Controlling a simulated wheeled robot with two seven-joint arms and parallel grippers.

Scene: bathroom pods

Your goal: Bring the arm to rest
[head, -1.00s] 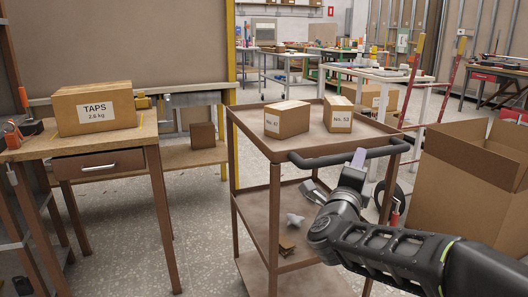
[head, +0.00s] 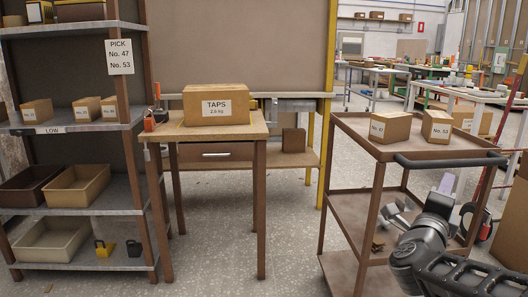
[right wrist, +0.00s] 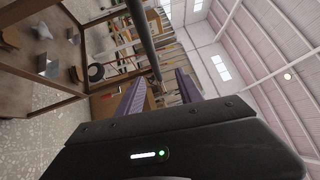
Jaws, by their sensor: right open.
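My right arm comes in from the lower right of the head view. Its gripper (head: 447,183) is beside the brown cart (head: 345,212), close to the cart's dark handle bar (head: 450,160). In the right wrist view the two purple fingers (right wrist: 160,92) stand apart with nothing between them. The dark handle bar (right wrist: 143,40) runs past beyond the fingers; I cannot tell whether they touch it. My left gripper is in neither view.
Two boxes, No. 47 (head: 390,127) and No. 53 (head: 436,126), sit on the cart's top. The TAPS box (head: 216,104) stands on a wooden table (head: 190,130). A shelf rack (head: 100,205) with boxes and bins stands left. Speckled floor (head: 290,230) is clear between table and cart.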

